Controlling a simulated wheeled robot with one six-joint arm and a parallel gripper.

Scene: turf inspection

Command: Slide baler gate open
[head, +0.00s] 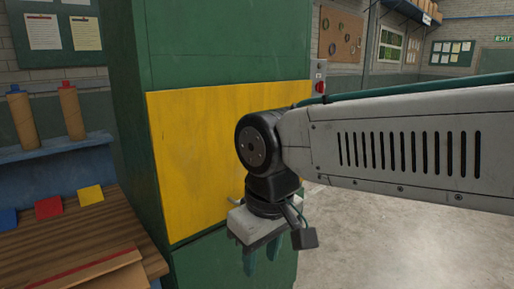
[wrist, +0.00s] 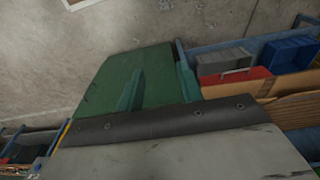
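The baler (head: 210,45) is a tall green cabinet in the middle of the head view. Its gate (head: 200,150) is a flat yellow panel across the front and looks closed, with green body above and below it. No handle shows on the visible part; my arm hides the panel's right part. My gripper (head: 262,262) hangs fingers down in front of the lower right of the gate. In the wrist view my gripper (wrist: 158,66) has its two green fingers apart with nothing between them, over a green surface, probably the baler. Contact cannot be told.
A wooden bench (head: 85,235) with blue, red and yellow pieces stands at the left. Two brown cylinders (head: 70,110) stand on a blue shelf behind it. A grey box with a red knob (head: 320,86) is beyond the baler. Concrete floor (head: 400,250) is clear at right.

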